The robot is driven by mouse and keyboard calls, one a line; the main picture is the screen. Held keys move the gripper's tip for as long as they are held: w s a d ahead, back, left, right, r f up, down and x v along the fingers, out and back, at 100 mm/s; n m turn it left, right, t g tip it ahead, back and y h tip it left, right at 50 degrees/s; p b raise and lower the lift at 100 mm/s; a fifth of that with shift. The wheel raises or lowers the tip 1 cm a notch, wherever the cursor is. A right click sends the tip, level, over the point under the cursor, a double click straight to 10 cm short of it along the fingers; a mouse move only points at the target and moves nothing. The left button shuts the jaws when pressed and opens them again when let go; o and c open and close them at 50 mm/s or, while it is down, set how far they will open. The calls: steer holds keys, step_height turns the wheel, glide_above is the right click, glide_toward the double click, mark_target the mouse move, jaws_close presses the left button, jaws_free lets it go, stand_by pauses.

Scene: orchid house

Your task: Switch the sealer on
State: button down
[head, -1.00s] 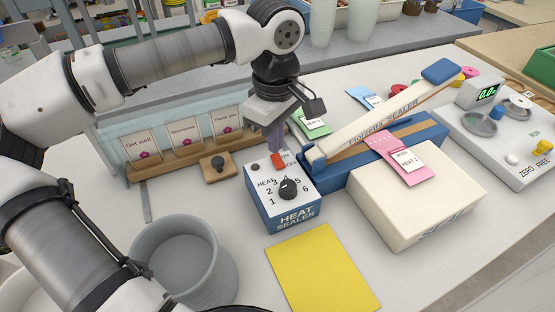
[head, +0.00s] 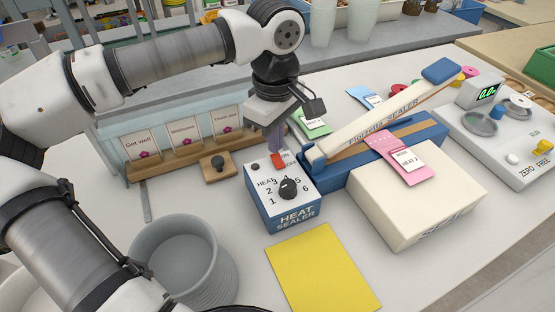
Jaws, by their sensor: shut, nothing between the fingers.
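The heat sealer's blue control box (head: 283,207) stands in the middle of the table in the head view. Its white top carries a numbered heat dial (head: 288,188), a small dark round piece (head: 255,168) and a red switch (head: 278,161) beside ON and OFF labels. The sealer's long white arm (head: 385,115) is raised at a slant over its blue base (head: 425,132). My gripper (head: 275,150) is shut and empty, pointing down at the red switch. Its fingertips are at or just above the switch; I cannot tell whether they touch. They partly hide the switch's far side.
A card rack (head: 180,155) and a wooden stamp (head: 218,168) are left of the box. A grey pot (head: 180,262) and a yellow sheet (head: 322,268) are in front. A scale (head: 500,135) is right.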

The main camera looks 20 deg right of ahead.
steer(key=shift+f+b, duration=0.75)
steer(key=shift+f, duration=0.2)
steer(key=shift+r, duration=0.1)
steer(key=shift+r+p, duration=2.4)
steer(key=shift+r, duration=1.1)
